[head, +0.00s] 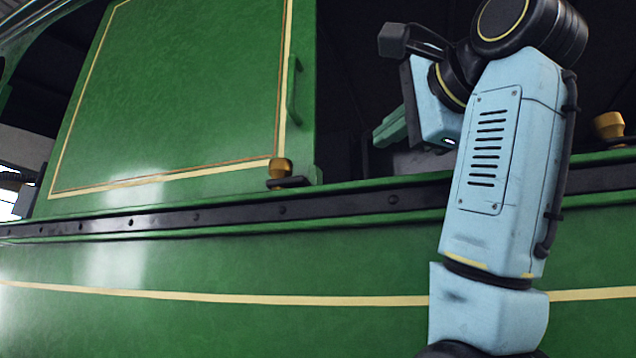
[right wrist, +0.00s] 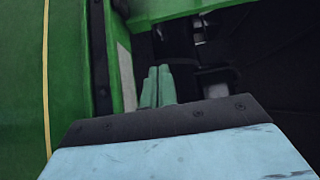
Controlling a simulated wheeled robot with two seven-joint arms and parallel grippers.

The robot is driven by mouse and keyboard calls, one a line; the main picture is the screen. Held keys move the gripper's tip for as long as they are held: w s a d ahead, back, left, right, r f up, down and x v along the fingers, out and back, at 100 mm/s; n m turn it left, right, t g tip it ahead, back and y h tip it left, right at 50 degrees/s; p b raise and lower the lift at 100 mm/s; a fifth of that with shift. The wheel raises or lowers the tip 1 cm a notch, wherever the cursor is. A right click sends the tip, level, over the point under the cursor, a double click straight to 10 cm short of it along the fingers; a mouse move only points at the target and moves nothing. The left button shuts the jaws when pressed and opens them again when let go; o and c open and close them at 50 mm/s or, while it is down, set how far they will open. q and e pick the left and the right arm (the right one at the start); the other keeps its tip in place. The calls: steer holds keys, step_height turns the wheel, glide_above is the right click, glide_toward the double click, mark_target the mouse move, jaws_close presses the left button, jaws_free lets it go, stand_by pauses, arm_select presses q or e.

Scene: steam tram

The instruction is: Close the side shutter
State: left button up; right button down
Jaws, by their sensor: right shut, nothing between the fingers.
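The side shutter (head: 180,90) is a green panel with a cream line border, at the left of the head view. A green upright handle (head: 293,92) is on its right edge. To its right the window opening is dark and uncovered. My right gripper (head: 388,130) is in front of this opening, to the right of the handle and apart from it. Its green fingers are shut and empty; they also show together in the right wrist view (right wrist: 158,86). My left gripper is in neither view.
A brass knob (head: 281,169) stands at the shutter's lower right corner, and another brass knob (head: 609,126) stands at the far right. A dark riveted rail (head: 240,214) runs along the green tram side (head: 220,265) below the opening.

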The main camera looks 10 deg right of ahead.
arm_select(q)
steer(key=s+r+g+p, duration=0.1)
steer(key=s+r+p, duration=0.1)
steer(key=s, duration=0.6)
arm_select(e)
steer(key=w, duration=0.2)
steer(key=a, duration=0.1)
steer(key=shift+w+r, duration=0.35)
steer(key=shift+w, duration=0.05)
steer(key=w+p, duration=0.1)
steer(key=w, duration=0.2)
steer(key=w+a+p, duration=0.1)
steer(key=w, duration=0.1)
steer(key=shift+w+p, duration=0.3)
steer(key=shift+w, duration=0.05)
steer(key=w+a, duration=0.1)
steer(key=w+a+p, duration=0.1)
steer(key=shift+a+f, duration=0.1)
steer(key=shift+a, duration=0.5)
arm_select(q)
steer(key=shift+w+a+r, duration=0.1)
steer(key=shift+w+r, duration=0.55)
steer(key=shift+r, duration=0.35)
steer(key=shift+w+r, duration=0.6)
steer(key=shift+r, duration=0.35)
arm_select(e)
steer(key=shift+w+f, duration=0.1)
